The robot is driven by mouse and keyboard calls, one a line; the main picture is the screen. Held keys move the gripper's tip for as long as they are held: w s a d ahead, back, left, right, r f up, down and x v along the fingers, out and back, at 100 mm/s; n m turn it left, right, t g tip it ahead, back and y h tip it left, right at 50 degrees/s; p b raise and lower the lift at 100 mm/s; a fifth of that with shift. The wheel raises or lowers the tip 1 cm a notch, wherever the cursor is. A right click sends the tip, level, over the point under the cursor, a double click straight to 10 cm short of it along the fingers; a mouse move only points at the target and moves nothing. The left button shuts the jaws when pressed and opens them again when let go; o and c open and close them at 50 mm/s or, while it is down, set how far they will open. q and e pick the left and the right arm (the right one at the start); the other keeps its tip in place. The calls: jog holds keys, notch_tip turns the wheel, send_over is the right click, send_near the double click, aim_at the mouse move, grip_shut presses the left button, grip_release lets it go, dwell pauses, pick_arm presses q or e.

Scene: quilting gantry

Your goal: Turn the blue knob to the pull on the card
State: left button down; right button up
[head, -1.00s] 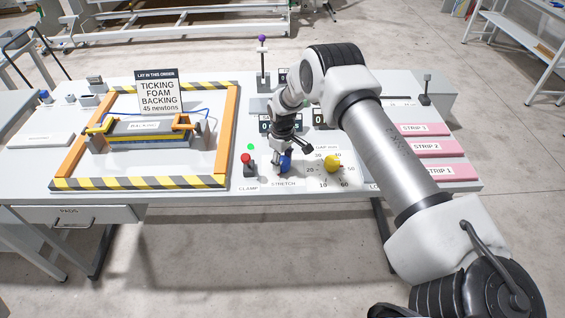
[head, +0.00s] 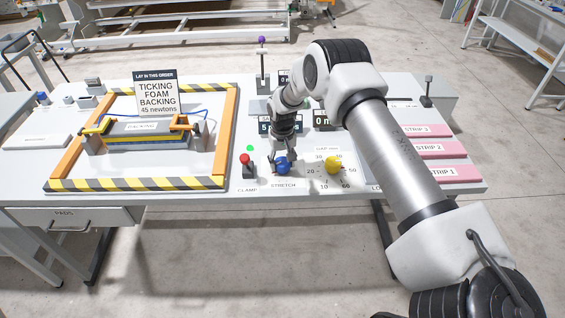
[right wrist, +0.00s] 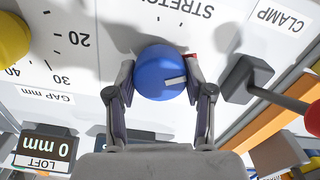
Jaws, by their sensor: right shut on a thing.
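The blue knob (head: 283,167) stands on the panel above the STRETCH label. My right gripper (head: 281,160) reaches down onto it. In the right wrist view the blue knob (right wrist: 155,75) is between the two fingers (right wrist: 160,78), which are shut on its sides. Its pale pointer mark faces right, near a small red mark. The card (head: 156,93) reads LAY IN THIS ORDER, TICKING, FOAM, BACKING, 45 newtons. A dark display (head: 264,126) behind the knob shows a 5, the rest hidden by my wrist. My left gripper is out of view.
A red-topped clamp lever (head: 245,163) stands close left of the knob, and a yellow gap knob (head: 333,165) to its right. A striped frame (head: 140,184) fills the left of the table. Pink strips (head: 433,148) lie at right. The LOFT display (right wrist: 45,143) reads 0 mm.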

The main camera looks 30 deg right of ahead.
aim_at(282, 161)
jog(key=shift+s+f, duration=0.15)
jog(key=shift+f, duration=0.05)
jog(key=o, duration=1.2)
jog(key=shift+c, duration=0.2)
jog(key=shift+w, duration=0.2)
notch_tip(282, 161, up, 12)
